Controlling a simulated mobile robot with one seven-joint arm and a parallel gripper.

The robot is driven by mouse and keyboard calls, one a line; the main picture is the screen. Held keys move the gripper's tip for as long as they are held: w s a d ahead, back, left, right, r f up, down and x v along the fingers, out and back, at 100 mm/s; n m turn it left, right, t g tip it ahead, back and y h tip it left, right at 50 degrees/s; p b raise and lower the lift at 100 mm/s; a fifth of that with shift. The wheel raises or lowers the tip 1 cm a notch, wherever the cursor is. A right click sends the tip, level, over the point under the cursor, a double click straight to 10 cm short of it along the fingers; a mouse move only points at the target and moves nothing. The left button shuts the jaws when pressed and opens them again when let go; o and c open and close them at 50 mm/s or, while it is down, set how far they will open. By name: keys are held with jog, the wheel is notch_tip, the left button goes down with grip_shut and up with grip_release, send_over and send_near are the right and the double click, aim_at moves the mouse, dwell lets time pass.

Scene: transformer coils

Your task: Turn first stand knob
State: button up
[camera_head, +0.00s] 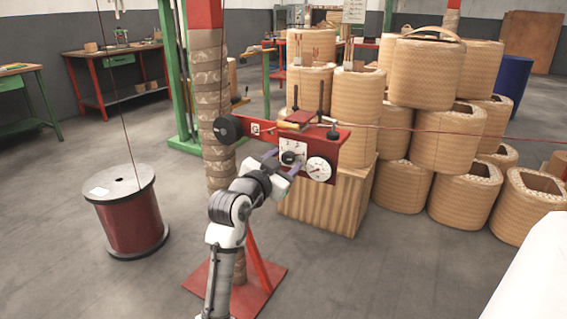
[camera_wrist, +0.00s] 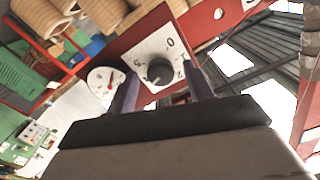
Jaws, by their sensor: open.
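The first stand is a red panel unit (camera_head: 331,149) on a red post. Its black knob (camera_head: 289,157) sits on a white dial plate (camera_head: 296,147) with numbers around it. In the wrist view the knob (camera_wrist: 160,71) lies between and beyond the two fingertips, with its pointer toward the lower left of the dial. My gripper (camera_head: 282,163) is open in front of the panel, and its fingers (camera_wrist: 160,88) stand either side of the knob. I cannot tell whether they touch it.
A round white gauge (camera_head: 319,169) is right of the knob. A dark wheel (camera_head: 229,128) is at the panel's left end. A red cable spool (camera_head: 131,218) stands on the floor at left. Wicker-like coils (camera_head: 425,75) are stacked at right. The floor at front left is clear.

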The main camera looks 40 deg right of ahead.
jog(key=shift+a, duration=0.1)
jog(key=v, duration=1.3)
jog(key=shift+s+a, duration=0.2)
jog(key=shift+a, duration=0.1)
